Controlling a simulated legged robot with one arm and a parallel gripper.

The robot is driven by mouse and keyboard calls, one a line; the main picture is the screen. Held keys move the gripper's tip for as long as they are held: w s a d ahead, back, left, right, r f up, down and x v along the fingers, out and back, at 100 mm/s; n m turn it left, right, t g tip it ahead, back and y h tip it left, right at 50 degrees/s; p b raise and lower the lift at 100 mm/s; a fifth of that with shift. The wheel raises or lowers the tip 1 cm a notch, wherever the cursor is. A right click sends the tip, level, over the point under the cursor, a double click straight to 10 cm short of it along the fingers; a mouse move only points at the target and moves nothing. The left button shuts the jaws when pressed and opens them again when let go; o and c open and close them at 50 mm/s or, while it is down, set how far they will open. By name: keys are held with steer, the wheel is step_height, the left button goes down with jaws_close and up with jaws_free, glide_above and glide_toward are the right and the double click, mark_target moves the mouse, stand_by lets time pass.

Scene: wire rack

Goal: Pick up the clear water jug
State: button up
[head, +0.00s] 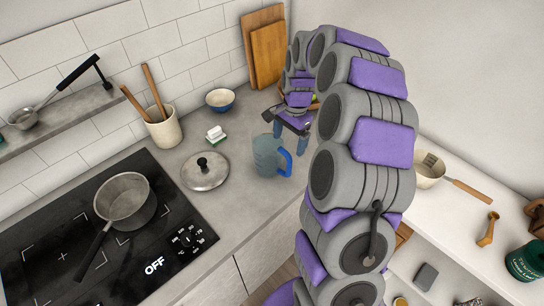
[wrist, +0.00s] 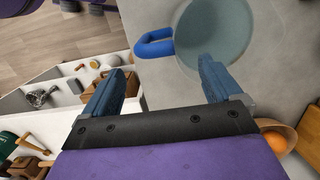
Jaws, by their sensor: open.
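The clear water jug (head: 267,156) is bluish and see-through with a blue handle on its right side. It stands upright on the grey counter near its front edge in the head view. In the wrist view the jug (wrist: 222,35) shows at the top, with its blue handle (wrist: 153,44) pointing left. My gripper (head: 290,140) is just behind and to the right of the jug in the head view. In the wrist view my gripper (wrist: 158,82) is open and empty, its two blue fingers pointing toward the jug and handle, apart from the handle.
A pot lid (head: 205,171), a small white-and-green item (head: 215,135) and a bowl (head: 220,99) sit left of the jug. A pan (head: 126,202) is on the black stove. Cutting boards (head: 267,55) lean on the wall. In the wrist view, a bowl with an orange fruit (wrist: 277,142) is at right.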

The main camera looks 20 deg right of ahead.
mark_target(285, 151)
steer(key=f, duration=0.1)
steer(key=a+f, duration=0.1)
steer(key=s+f+b, duration=0.1)
steer(key=f, duration=0.1)
steer(key=shift+a, duration=0.4)
steer(key=shift+d+f, duration=0.1)
steer(key=shift+f, duration=0.35)
steer(key=shift+d, duration=0.2)
steer(key=shift+c, duration=1)
steer(key=shift+a, duration=0.2)
steer(key=c, duration=0.4)
steer(key=shift+r, duration=0.1)
jaws_close()
